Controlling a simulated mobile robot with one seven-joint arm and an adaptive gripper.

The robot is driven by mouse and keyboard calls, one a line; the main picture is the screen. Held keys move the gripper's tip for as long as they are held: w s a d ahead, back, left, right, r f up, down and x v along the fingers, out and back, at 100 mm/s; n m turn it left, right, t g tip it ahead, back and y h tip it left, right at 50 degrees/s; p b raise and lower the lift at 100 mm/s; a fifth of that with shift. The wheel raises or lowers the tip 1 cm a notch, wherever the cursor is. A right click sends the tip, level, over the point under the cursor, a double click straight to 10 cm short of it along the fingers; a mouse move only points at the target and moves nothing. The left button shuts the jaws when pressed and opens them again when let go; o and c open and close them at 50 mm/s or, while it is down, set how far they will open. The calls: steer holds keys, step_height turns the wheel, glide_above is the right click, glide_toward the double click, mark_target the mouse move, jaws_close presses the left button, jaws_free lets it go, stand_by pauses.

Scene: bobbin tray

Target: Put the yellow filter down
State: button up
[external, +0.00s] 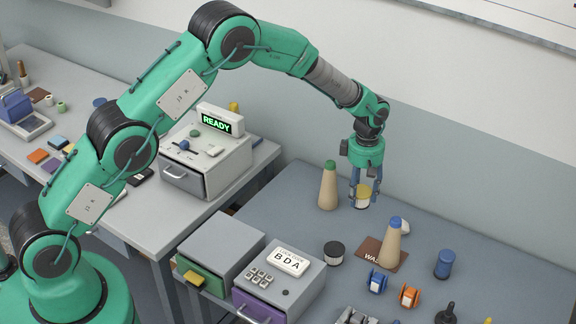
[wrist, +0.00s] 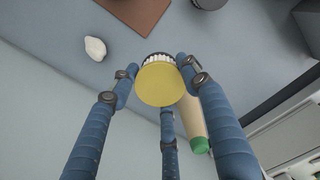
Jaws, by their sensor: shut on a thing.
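The yellow filter (external: 363,198) is a short white cylinder with a yellow top. It is between the fingers of my gripper (external: 361,193), over the far part of the grey table. In the wrist view, its round yellow face (wrist: 160,84) and white pleated side lie between the blue fingers of my gripper (wrist: 158,88). The gripper is shut on the filter. I cannot tell whether the filter's underside touches the table.
A tan cone with a green cap (external: 328,188) stands close left of the filter. A blue-capped cone (external: 393,245) stands on a brown mat (external: 371,251) in front. A white lump (wrist: 95,48) lies nearby. The table right of the filter (external: 450,225) is clear.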

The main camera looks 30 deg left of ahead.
steer(key=shift+f, duration=0.65)
steer(key=shift+f, duration=0.1)
steer(key=shift+f, duration=2.8)
steer(key=shift+f+p, duration=0.35)
steer(key=shift+f, duration=1.75)
steer(key=shift+f, duration=0.1)
steer(key=o, duration=1.1)
steer(key=shift+o, duration=0.2)
